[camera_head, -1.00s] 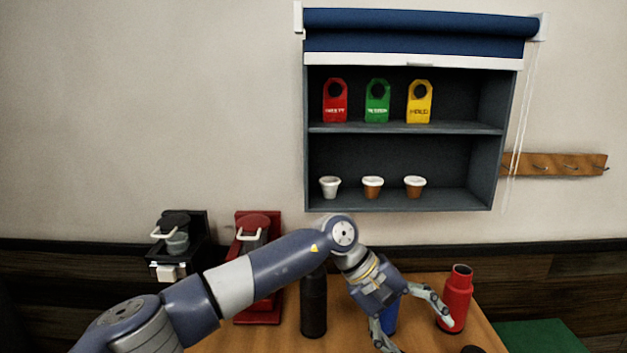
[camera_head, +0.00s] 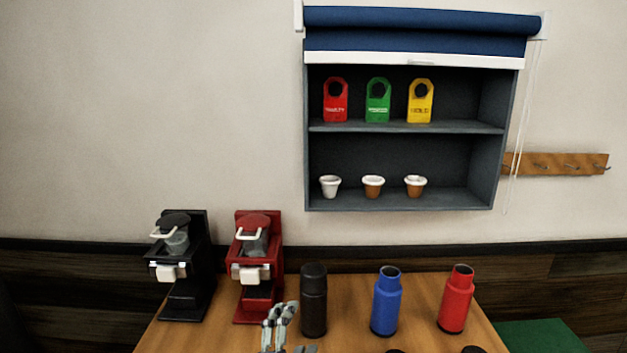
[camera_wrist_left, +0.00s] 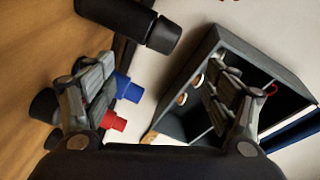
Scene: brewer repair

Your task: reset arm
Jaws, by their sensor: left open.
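My left gripper (camera_head: 284,338) shows at the bottom edge of the head view, in front of the table's back row and just left of the black bottle (camera_head: 314,301). Only its finger parts show; the rest of the arm is below the frame. In the left wrist view the gripper (camera_wrist_left: 160,100) has its two fingers wide apart with nothing between them. My right gripper is not in view.
On the wooden table (camera_head: 345,338) stand a black brewer (camera_head: 184,285), a red brewer (camera_head: 259,290), a blue bottle (camera_head: 386,302) and a red bottle (camera_head: 456,300). Dark round tops show at the front edge. A wall shelf (camera_head: 405,128) holds coloured tags and cups.

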